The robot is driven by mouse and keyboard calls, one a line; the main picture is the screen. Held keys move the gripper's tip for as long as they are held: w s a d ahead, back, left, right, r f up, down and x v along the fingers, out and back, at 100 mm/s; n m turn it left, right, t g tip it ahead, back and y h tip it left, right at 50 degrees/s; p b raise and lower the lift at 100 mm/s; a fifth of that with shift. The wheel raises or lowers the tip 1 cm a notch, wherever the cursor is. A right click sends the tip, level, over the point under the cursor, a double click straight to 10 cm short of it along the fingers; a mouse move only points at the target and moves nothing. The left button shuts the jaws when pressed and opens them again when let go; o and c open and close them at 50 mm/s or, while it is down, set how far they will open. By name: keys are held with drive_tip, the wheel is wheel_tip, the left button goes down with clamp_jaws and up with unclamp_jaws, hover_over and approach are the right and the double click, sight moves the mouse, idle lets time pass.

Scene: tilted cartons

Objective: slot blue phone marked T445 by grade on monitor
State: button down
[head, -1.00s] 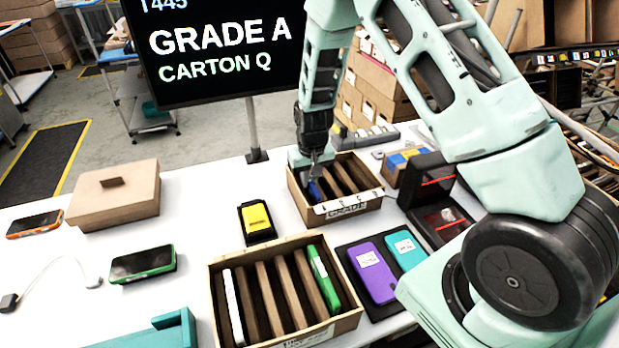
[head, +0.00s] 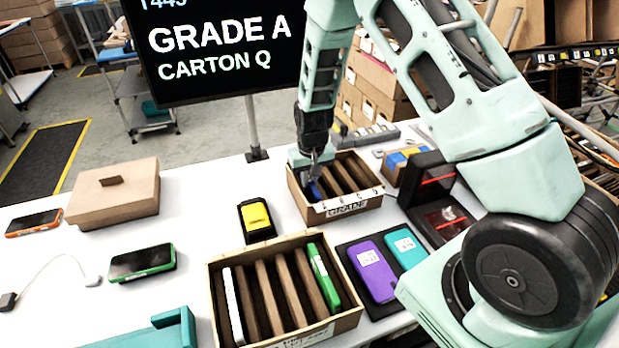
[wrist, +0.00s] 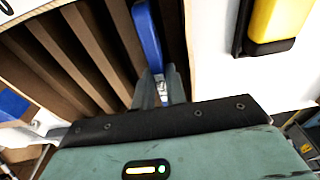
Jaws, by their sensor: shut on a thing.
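The monitor (head: 215,50) reads T445, GRADE A, CARTON Q. The blue phone (wrist: 148,35) stands on edge in an end slot of the rear carton (head: 352,207), at the carton's left side in the head view. My gripper (head: 318,172) is at that slot, shut on the phone's near end. In the wrist view the fingers (wrist: 160,88) pinch it, with a small white label between them. The rear carton has several cardboard dividers, and its front label reads GRADE. The phone's lower part is hidden inside the slot.
A nearer carton (head: 350,322) holds a white phone (head: 233,305) and a green phone (head: 323,276). A yellow device (head: 256,217) stands beside the rear carton. Purple (head: 371,270) and teal (head: 405,248) phones lie on a dark tray. A closed brown box (head: 115,192) sits left.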

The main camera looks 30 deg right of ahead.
drive_tip(key=c, duration=1.3)
unclamp_jaws()
drive_tip(key=shift+c, duration=0.2)
wheel_tip(320, 180, up, 17)
drive_tip(key=s+b, duration=0.2)
drive_tip(key=b, duration=0.1)
drive_tip(key=shift+a+r, duration=0.15)
drive_tip(key=shift+a, duration=0.05)
drive_tip(key=shift+r, duration=0.1)
wheel_tip(320, 180, up, 7)
drive_tip(key=p, duration=0.6)
